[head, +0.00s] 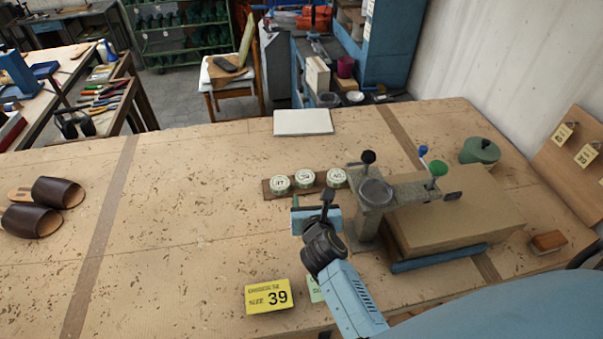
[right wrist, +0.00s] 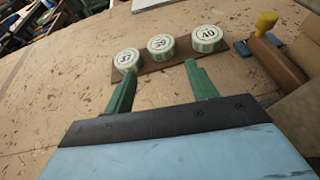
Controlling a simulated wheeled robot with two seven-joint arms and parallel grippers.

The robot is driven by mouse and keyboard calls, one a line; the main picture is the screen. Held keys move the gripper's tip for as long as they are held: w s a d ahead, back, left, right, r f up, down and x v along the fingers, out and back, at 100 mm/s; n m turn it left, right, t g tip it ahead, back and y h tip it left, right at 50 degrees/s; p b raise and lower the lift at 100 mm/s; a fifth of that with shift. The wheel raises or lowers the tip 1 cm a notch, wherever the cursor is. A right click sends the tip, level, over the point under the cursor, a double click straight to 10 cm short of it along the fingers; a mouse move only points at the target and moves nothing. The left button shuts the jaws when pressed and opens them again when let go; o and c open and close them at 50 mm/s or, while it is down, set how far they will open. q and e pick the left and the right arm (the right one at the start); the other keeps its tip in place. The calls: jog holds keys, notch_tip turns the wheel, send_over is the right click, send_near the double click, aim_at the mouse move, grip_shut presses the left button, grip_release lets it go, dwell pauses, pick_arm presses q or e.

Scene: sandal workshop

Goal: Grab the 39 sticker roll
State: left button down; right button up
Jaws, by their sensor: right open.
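The 39 sticker roll (head: 305,177) is a pale round roll standing in the middle of a brown wooden strip (right wrist: 152,78). It shows at the top middle of the right wrist view (right wrist: 161,46), marked 39. The 37 roll (right wrist: 127,60) is on its left and the 40 roll (right wrist: 206,38) on its right. My right gripper (head: 311,200) is open and empty on the near side of the strip. In the right wrist view its two green fingers (right wrist: 160,84) are spread apart, with the 39 roll beyond the gap between them. My left gripper is not in view.
A press-like metal stand (head: 370,215) with knobbed levers is close right of my right gripper, beside a brown block (head: 450,212). A yellow SIZE 39 card (head: 269,296) lies near the front edge. Sandals (head: 55,193) lie far left. The table's left middle is clear.

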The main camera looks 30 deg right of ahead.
aim_at(306, 180)
jog(key=shift+w+d+f, duration=0.1)
jog(key=shift+w+f, duration=0.2)
jog(key=shift+w, duration=0.05)
jog(key=x, duration=0.7)
jog(key=shift+f+b, duration=0.1)
jog(key=shift+b, duration=0.3)
jog(key=b+x, duration=0.2)
jog(key=x, duration=0.3)
jog(key=shift+f, duration=0.2)
jog(key=shift+r, duration=0.1)
jog(key=c, duration=0.6)
